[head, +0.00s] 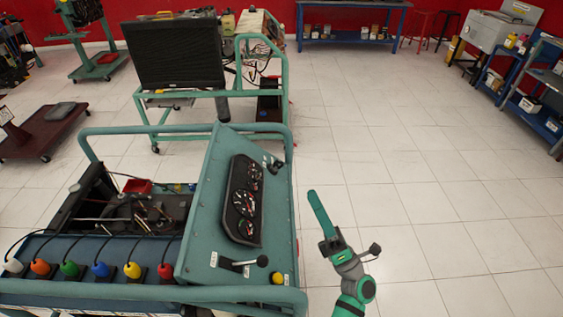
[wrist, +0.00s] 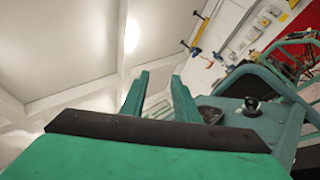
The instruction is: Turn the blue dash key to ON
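The teal dash panel (head: 212,205) of the engine trainer carries a black gauge cluster (head: 243,200). A small dark fitting (head: 272,166) sits at the panel's upper right. I cannot make out a blue key or its position. In the wrist view the panel (wrist: 278,127) is at the right, with a dark knob-like part (wrist: 252,104) on it; I cannot tell whether this is the key. My gripper (head: 312,194) is to the right of the panel, apart from it, fingers pointing up. In the wrist view my gripper (wrist: 160,79) has its two green fingers apart with nothing between them.
A black-knobbed lever (head: 262,261) sticks out at the panel's near end. A second trainer with a black screen (head: 175,52) stands behind. The tiled floor (head: 430,200) at right is clear.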

